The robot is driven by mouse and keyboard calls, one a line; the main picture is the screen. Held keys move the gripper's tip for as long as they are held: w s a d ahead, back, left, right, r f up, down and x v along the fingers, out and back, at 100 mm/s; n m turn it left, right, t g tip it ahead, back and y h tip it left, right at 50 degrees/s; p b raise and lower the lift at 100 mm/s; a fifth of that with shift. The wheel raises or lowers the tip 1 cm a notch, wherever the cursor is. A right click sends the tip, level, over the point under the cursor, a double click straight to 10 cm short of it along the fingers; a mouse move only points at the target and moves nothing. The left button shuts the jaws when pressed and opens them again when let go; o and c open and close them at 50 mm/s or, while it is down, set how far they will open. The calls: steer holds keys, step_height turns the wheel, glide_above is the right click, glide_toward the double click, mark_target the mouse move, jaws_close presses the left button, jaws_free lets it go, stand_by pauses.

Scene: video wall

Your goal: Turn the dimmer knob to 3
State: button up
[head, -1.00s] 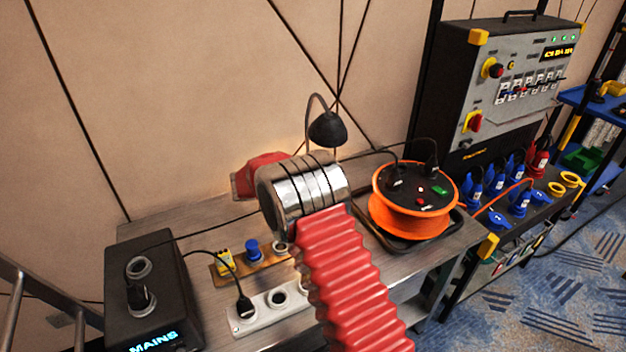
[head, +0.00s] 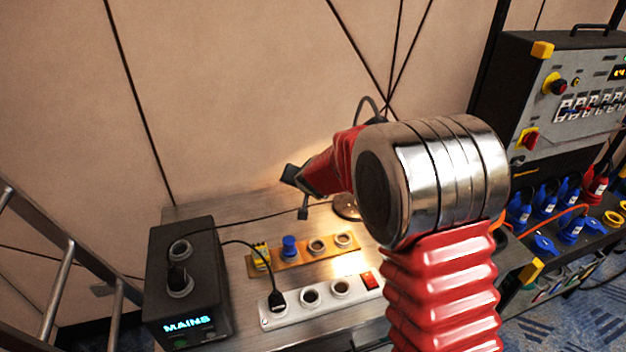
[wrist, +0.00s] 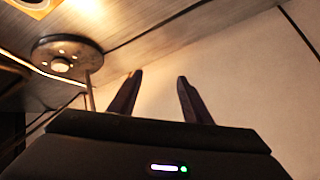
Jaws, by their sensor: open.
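No knob with a readable dimmer mark or number shows, so I cannot tell which control is the dimmer knob. A black box (head: 190,285) lettered MAINS stands at the table's left, with a round socket and a plug in its top. A grey control panel (head: 575,100) at the right carries a red knob on a yellow plate (head: 530,140). My gripper (head: 297,192) is open and empty, above the back of the table near the wall. In the wrist view its two fingers (wrist: 160,76) are spread, with bare pale wall beyond. A round metal lamp base (wrist: 67,57) lies left of them.
A white socket strip (head: 350,300) with a red switch and an orange strip (head: 330,250) with a blue plug lie on the table. My arm hides most of the lamp and the orange cable reel. Several blue connectors (head: 570,190) stand at the right. A metal ladder (head: 60,290) leans at left.

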steer(key=s+d+r+n+g+y, duration=0.1)
steer(key=s+d+r+n+g, duration=0.15)
steer(key=s, duration=0.75)
steer(key=s+d+r+n+g, duration=0.15)
steer(key=s+r, duration=0.25)
steer(key=s, duration=0.5)
steer(key=s+d+r+h, duration=0.1)
steer(key=s+d+r, duration=0.3)
steer(key=s+d, duration=0.3)
steer(key=s+d+r+h, duration=0.2)
steer(key=s+d, duration=0.6)
steer(key=s, duration=0.8)
step_height(320, 180, up, 2)
steer(key=shift+s+d+m, duration=0.3)
steer(key=shift+s, duration=0.1)
steer(key=shift+c, duration=0.2)
steer(key=shift+c, duration=1.4)
